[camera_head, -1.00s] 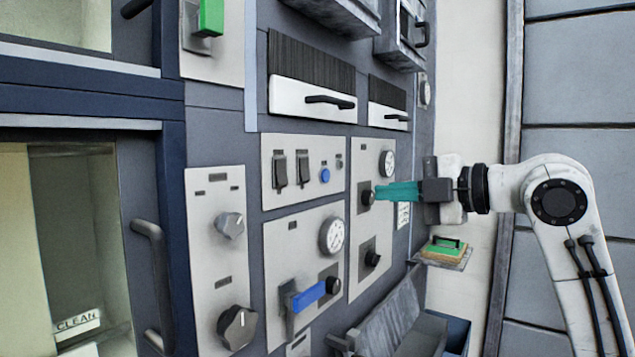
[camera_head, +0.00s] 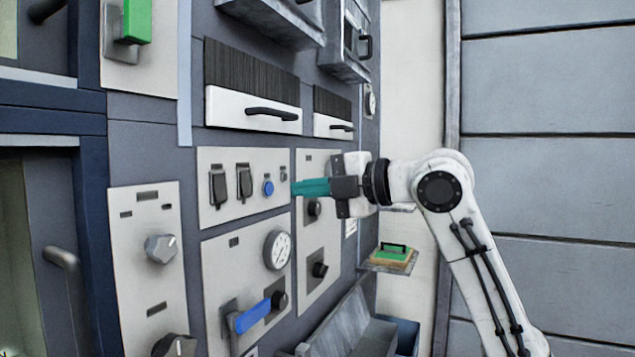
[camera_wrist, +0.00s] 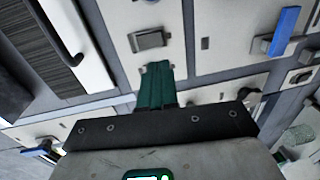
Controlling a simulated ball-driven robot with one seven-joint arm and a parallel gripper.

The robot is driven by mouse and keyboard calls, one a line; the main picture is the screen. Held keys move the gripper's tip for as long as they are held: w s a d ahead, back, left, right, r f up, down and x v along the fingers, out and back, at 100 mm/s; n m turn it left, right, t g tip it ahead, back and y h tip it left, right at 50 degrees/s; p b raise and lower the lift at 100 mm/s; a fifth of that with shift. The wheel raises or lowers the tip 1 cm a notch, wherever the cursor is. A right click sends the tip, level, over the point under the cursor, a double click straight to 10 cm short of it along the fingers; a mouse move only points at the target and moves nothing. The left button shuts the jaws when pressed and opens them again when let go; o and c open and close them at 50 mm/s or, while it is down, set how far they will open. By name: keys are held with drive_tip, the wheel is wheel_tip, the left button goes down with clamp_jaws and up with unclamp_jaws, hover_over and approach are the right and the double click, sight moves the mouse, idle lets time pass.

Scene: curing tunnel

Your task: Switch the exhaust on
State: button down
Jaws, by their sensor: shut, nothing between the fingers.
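A light grey panel in the head view holds two dark flip switches (camera_head: 231,185) and a round blue button (camera_head: 268,188). No label marking the exhaust is readable. My gripper (camera_head: 296,188) has teal fingers that are closed together and empty. They point left at the panel's right edge, just right of the blue button; I cannot tell whether they touch anything. In the wrist view, my gripper (camera_wrist: 156,70) points at the panel, with a dark switch (camera_wrist: 150,39) just beyond its tips. The fingertips hide part of the panel there.
Below are a gauge (camera_head: 278,250), a blue lever (camera_head: 252,316) and black knobs (camera_head: 319,270). A grey knob (camera_head: 161,248) sits on the left panel. A small shelf (camera_head: 390,266) bears a green-topped block. White drawers with black handles (camera_head: 272,112) are above.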

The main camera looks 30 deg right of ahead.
sight(247, 194)
drive_tip(key=p+x, duration=0.2)
drive_tip(key=x, duration=0.6)
drive_tip(key=shift+w+a, duration=0.15)
drive_tip(key=shift+w, duration=0.1)
drive_tip(key=shift+w+a+p, duration=0.25)
drive_tip(key=shift+w+p, duration=0.1)
drive_tip(key=shift+f, duration=0.1)
drive_tip(key=shift+w+f+b, duration=0.1)
drive_tip(key=shift+f+b, duration=0.05)
drive_tip(key=shift+b, duration=0.25)
drive_tip(key=shift+a, duration=0.15)
